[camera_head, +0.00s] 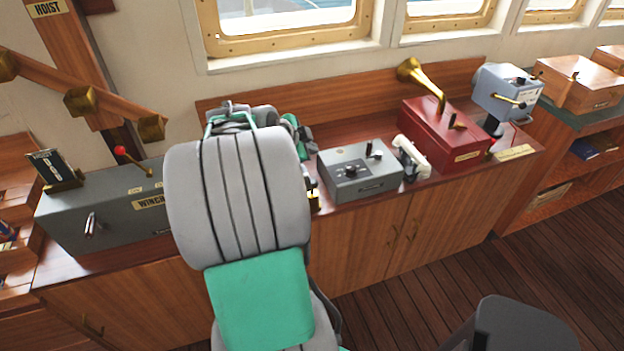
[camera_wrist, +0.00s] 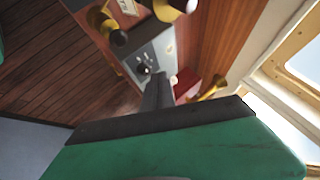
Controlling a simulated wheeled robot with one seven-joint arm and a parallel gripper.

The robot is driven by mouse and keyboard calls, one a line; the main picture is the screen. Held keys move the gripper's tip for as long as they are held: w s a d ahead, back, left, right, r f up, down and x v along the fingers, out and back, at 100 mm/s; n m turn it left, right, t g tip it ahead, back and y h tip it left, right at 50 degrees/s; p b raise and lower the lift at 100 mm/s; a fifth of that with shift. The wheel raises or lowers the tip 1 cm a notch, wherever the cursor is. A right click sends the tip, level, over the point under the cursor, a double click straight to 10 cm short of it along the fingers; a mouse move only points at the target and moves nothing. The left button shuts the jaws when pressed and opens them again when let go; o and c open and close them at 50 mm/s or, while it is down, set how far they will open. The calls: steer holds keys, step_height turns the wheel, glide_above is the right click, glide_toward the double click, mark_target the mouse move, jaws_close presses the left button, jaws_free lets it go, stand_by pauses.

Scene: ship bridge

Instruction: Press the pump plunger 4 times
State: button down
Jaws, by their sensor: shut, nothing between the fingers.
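A small brass-and-dark fixture (camera_head: 314,199) shows at the right edge of my arm in the head view, mostly hidden behind it. In the wrist view, brass fittings with a dark round knob (camera_wrist: 118,37) and a pale cap (camera_wrist: 190,5) stand at the top. I cannot tell for sure which part is the pump plunger. My gripper (camera_wrist: 158,76) is shut and empty, its dark fingers pointing toward the grey box with a knob. The fingers look apart from the brass fittings. In the head view my arm hides the fingertips.
The grey control box (camera_head: 360,176) stands right of my arm, then a white handset (camera_head: 412,157) and a red box with a brass horn (camera_head: 445,135). The grey winch box (camera_head: 100,207) with a red-knobbed lever is at left. Windows line the back wall.

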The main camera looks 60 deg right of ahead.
steer(key=b, duration=0.4)
glide_above(311, 183)
step_height(311, 183, down, 8)
steer(key=shift+w+a+f, duration=0.1)
steer(key=shift+f+b, duration=0.35)
stand_by(1.8)
steer(key=shift+f+b, duration=0.4)
steer(key=shift+b, duration=0.3)
steer(key=shift+f+b, duration=1.6)
steer(key=shift+b, duration=0.15)
stand_by(1.1)
steer(key=shift+r+p, duration=0.7)
steer(key=shift+r, duration=1.3)
